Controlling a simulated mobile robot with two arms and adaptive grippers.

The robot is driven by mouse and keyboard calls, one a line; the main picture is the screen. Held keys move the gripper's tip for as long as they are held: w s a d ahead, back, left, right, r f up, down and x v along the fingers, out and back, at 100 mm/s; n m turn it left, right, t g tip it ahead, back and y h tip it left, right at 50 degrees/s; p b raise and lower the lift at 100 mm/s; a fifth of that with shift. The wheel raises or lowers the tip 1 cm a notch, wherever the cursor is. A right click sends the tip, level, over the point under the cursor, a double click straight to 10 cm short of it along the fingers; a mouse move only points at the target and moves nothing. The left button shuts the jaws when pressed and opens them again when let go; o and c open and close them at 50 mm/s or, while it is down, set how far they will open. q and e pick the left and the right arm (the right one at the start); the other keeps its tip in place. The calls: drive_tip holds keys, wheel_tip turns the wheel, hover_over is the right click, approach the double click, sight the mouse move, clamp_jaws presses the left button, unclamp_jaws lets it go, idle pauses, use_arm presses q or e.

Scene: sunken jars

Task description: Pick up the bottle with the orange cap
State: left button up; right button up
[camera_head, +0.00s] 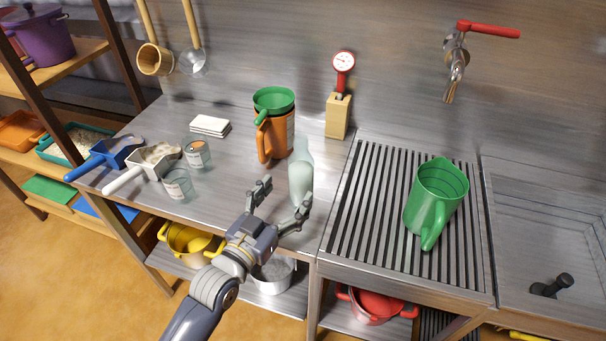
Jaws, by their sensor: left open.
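A pale green bottle (301,178) stands upright on the steel counter, close beyond my left gripper. I see no orange cap on it. A clear jar (197,154) farther left shows an orange disc at its top; I cannot tell if this is a cap or something inside. A second clear jar (177,185) stands in front of it. My left gripper (284,198) is open and empty near the counter's front edge, its fingers spread just short of the pale bottle. I cannot tell whether the right finger touches it. My right gripper is out of view.
An orange pitcher (275,138) with a green funnel (273,98) stands behind the bottle. A gauge on a wooden block (338,117) is at the back. Blue (112,152) and white (150,162) scoops lie left. A green jug (436,198) stands on the slatted drainer, beside the sink.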

sight(295, 182)
use_arm(q)
drive_tip(key=shift+x, duration=0.95)
drive_tip(key=shift+w+d, duration=0.15)
drive_tip(key=shift+w, duration=0.15)
drive_tip(key=p+x, duration=0.1)
drive_tip(key=x, duration=0.3)
drive_tip(key=shift+w+d+f, duration=0.1)
drive_tip(key=shift+w+d, duration=0.05)
drive_tip(key=shift+w, duration=0.3)
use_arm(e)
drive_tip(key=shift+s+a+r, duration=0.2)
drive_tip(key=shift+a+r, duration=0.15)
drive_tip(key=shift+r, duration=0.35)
use_arm(q)
drive_tip(key=c, duration=1.5)
drive_tip(key=shift+o, duration=0.2)
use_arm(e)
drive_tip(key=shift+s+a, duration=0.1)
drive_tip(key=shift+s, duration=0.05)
